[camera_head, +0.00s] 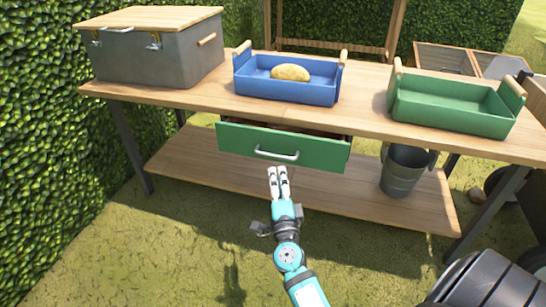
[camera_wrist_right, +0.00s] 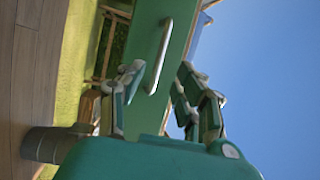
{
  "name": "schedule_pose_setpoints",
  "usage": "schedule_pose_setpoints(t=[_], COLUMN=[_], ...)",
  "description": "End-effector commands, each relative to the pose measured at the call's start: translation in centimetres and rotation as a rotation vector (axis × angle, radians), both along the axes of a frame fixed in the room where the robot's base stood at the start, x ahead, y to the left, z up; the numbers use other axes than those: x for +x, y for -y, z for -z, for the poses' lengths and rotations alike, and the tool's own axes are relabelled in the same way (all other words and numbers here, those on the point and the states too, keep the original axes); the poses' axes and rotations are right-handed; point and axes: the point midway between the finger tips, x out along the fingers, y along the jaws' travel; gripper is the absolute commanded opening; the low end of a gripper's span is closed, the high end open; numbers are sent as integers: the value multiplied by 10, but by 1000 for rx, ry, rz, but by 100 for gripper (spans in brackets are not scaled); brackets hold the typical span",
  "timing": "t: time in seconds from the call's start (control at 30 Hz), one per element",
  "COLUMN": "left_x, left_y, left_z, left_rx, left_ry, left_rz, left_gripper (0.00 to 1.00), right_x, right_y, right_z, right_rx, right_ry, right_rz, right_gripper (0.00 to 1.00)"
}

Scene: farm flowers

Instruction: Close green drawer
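The green drawer (camera_head: 323,152) hangs under the wooden worktable and stands pulled out, with a dark gap showing above its front. Its pale bar handle (camera_head: 276,155) is at the middle of the front. My right gripper (camera_head: 278,172) is just in front of and below the handle. In the right wrist view the two fingers are spread with a gap between them (camera_wrist_right: 160,78), and nothing is held. The handle (camera_wrist_right: 159,57) shows just beyond the fingertips; whether they touch it I cannot tell. My left gripper is not in view.
The worktable (camera_head: 205,98) bears a grey box (camera_head: 155,62), a blue tray (camera_head: 285,91) with a yellow item (camera_head: 291,72), and a green tray (camera_head: 450,107). A grey bucket (camera_head: 402,172) stands on the lower shelf (camera_head: 340,200). Hedge (camera_head: 40,150) borders the left. Grass lies open in front.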

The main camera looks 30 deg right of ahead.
Motion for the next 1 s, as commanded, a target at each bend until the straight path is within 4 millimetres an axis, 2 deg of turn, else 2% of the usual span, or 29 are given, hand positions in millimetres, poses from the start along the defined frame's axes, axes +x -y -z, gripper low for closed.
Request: schedule_pose_setpoints(t=[0.03, 0.2, 0.4, 0.6, 0.83, 0.87, 1.0], left_x=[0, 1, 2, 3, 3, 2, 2], left_y=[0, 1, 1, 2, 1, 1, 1], left_z=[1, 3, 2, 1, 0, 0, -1], left_rx=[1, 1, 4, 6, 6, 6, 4], left_ry=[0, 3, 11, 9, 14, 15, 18], left_rz=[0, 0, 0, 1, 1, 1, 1], left_gripper=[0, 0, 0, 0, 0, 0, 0], right_x=[11, 43, 68, 77, 78, 78, 78], right_y=[5, 21, 33, 38, 39, 39, 39], right_z=[-3, -9, -13, -15, -15, -15, -15], right_rx=[1, 0, -1, -1, -1, -1, -2], right_ry=[4, 2, 0, 0, -1, -1, -1], right_rz=[0, 0, -1, -1, -1, -1, -1], right_gripper=[34, 34, 34, 34, 34, 33, 15])
